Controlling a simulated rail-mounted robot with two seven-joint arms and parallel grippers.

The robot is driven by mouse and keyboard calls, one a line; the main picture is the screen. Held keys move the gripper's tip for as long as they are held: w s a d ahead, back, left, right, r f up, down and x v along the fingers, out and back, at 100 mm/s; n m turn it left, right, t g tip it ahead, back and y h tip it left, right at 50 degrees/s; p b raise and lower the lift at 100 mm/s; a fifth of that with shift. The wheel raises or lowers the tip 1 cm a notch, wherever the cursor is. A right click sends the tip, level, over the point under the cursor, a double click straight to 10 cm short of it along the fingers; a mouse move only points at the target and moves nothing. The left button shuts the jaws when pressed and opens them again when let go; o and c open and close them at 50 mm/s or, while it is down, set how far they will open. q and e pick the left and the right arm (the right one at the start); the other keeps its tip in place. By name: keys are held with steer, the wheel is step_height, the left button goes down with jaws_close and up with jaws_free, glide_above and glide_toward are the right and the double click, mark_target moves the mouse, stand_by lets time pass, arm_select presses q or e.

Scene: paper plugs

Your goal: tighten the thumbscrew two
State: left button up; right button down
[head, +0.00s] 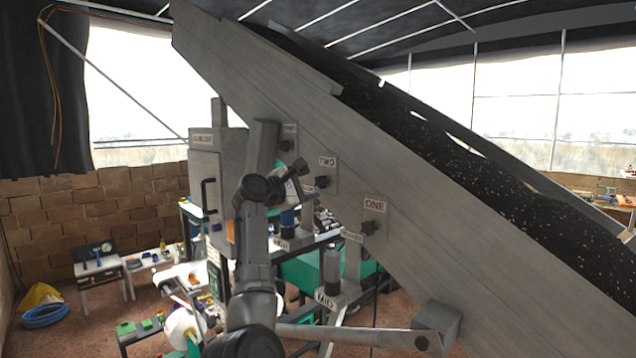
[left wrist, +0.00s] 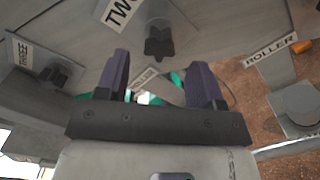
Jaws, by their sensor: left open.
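Thumbscrew two (head: 322,182) is a dark star-shaped knob below the TWO label (head: 327,161) on the grey side of the sloping conveyor (head: 420,185). In the left wrist view, thumbscrew two (left wrist: 160,40) shows beyond the fingertips, roughly between them and apart from both. My left gripper (head: 299,181) is just left of the knob in the head view, partly hidden by my arm. In the left wrist view its purple-grey fingers (left wrist: 160,74) are spread with nothing gripped. My right gripper is not in view.
Thumbscrew one (head: 369,228) is lower right, below the ONE label. Thumbscrew three (head: 285,146) is upper left, and it also shows in the left wrist view (left wrist: 54,75). A grey cabinet (head: 203,165) stands left of my arm.

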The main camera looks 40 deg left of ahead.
mark_target(318, 182)
arm_select(q)
steer(key=shift+w+r+p, duration=0.1)
steer(key=shift+w+p, duration=0.1)
steer(key=shift+p, duration=0.2)
steer(key=shift+w+p, duration=0.8)
steer(key=shift+w, duration=0.9)
steer(key=shift+c, duration=0.2)
steer(key=c, duration=0.8)
steer(key=shift+c, duration=0.2)
